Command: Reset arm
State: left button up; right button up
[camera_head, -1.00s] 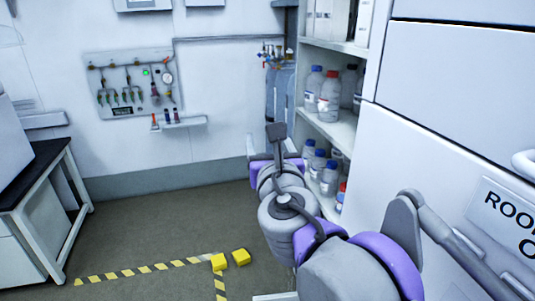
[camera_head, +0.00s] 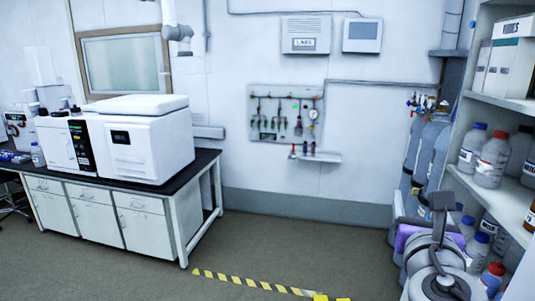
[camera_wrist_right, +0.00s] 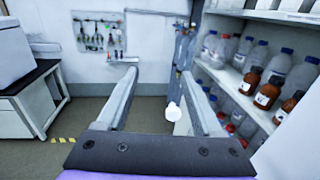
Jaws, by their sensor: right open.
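My right gripper (camera_head: 425,215) shows at the lower right of the head view, in front of the bottle shelf and gas cylinders, seen from behind with its purple wrist part. In the right wrist view the right gripper (camera_wrist_right: 160,72) points forward with two pale fingers wide apart. Nothing is held between them. A small white rounded thing (camera_wrist_right: 173,112) shows between the fingers, and I cannot tell what it is. My left gripper is in neither view.
A shelf unit (camera_head: 505,195) with bottles stands close on the right. Gas cylinders (camera_head: 428,150) stand behind the arm. A black-topped bench (camera_head: 205,160) carries a white instrument (camera_head: 145,140) at left. The floor (camera_head: 270,255) between is open, with yellow-black tape (camera_head: 245,281).

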jog(key=s+d+f+m+g, duration=0.2)
jog(key=f+m+g, duration=0.1)
jog(key=f+m, duration=0.65)
jog(key=s+d+f+m+g, duration=0.1)
jog(key=s+f+m+g, duration=0.15)
jog(key=f+m, duration=0.7)
jog(key=s+a+f+m+g+y, duration=0.1)
jog(key=s+a+f+m+y, duration=0.1)
jog(key=f, duration=0.5)
jog(key=s+a+f+m+g+y, duration=0.2)
jog(key=s+a+f+m, duration=0.2)
jog(key=f, duration=0.4)
jog(key=s+a+f+m+g+y, duration=0.2)
jog(key=a+f+m, duration=0.3)
jog(key=f, duration=0.3)
jog(key=shift+s+m+y, duration=0.4)
jog(key=shift+s+m, duration=0.35)
jog(key=shift+m, duration=0.05)
jog(key=shift+a, duration=0.1)
